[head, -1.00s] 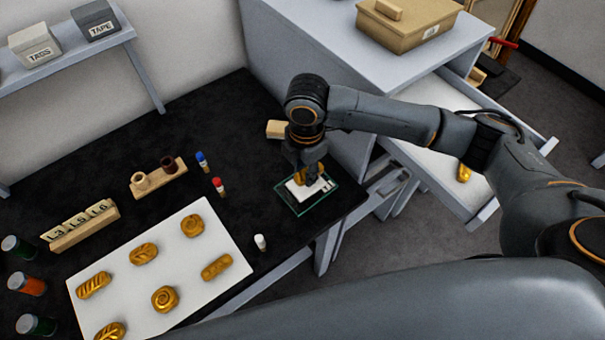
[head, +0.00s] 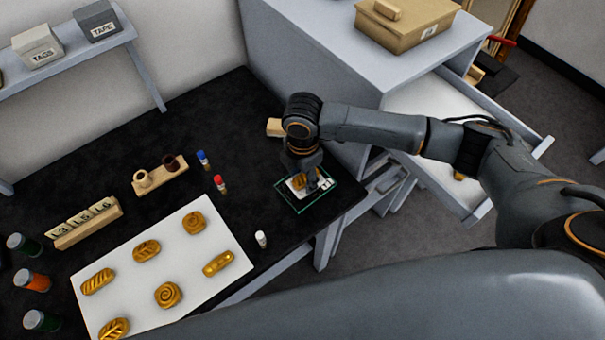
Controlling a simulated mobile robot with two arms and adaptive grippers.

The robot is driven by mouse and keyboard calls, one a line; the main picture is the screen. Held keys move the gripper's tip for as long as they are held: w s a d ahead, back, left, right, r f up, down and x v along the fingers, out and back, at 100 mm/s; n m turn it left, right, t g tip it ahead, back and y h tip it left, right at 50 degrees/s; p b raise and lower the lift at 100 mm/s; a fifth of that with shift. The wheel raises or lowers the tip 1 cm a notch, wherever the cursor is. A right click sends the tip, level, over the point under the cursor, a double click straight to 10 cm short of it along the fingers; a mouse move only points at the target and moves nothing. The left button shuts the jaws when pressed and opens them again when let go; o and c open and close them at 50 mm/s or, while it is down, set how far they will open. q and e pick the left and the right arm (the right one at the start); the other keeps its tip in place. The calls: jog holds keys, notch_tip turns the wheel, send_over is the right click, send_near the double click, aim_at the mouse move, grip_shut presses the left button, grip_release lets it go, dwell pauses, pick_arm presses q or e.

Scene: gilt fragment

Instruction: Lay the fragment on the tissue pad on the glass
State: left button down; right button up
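The gold fragment (head: 300,182) is at the white tissue pad (head: 293,188) on the glass plate (head: 297,209), near the right end of the black table. It appears to lie on the pad, but contact is partly hidden. My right gripper (head: 311,183) points down over the pad, its fingers beside or around the fragment. The wrist hides much of the fingers, so I cannot tell whether they grip it. My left gripper is out of view.
A white sheet (head: 203,262) with several gold pieces lies left of the glass. Red-capped (head: 220,184), blue-capped (head: 203,160) and white (head: 261,239) vials stand nearby. An open drawer (head: 432,160), with another gold piece partly hidden, is at right.

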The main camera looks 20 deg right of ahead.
aim_at(303, 178)
notch_tip(303, 178, up, 12)
jog(key=b, duration=0.2)
jog(key=shift+r, duration=0.2)
dwell(0.4)
